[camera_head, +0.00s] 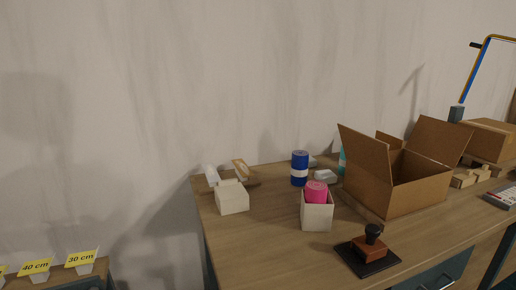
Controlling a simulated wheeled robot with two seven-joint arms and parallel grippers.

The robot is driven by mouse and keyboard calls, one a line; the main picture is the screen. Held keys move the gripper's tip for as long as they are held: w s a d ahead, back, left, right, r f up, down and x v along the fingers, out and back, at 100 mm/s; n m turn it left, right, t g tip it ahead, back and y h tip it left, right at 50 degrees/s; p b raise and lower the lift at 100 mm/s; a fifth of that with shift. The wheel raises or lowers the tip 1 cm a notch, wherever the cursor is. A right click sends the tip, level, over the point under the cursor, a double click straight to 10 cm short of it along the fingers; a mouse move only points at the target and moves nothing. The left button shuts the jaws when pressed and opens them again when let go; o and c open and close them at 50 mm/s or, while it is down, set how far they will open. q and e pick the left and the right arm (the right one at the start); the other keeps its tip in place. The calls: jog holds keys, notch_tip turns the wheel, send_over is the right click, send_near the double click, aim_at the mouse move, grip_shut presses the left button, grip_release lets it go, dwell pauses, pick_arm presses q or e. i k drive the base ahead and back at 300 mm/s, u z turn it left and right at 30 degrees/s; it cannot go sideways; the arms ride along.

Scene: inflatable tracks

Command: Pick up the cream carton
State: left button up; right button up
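Two small cream cartons stand on the wooden table (270,222). One cream carton (232,202) is low and wide, near the table's left edge, with its flaps up; its inside is hidden. The other cream carton (316,217) is taller and stands further right, with a pink roll (316,191) sticking out of its top. I cannot tell from the picture which one the task names. Neither of my grippers is in view.
A blue roll (299,168) stands behind the taller carton. A large open cardboard box (408,187) is to the right, a stamp on a dark pad (368,257) in front. Low blocks with yellow "40 cm" (36,267) and "30 cm" (81,258) labels are at lower left.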

aim_at(314, 217)
jog(key=k, duration=0.35)
jog(key=z, duration=2)
jog(key=i, duration=1.65)
jog(key=u, duration=2.6)
jog(key=i, duration=0.5)
jog(key=u, duration=0.05)
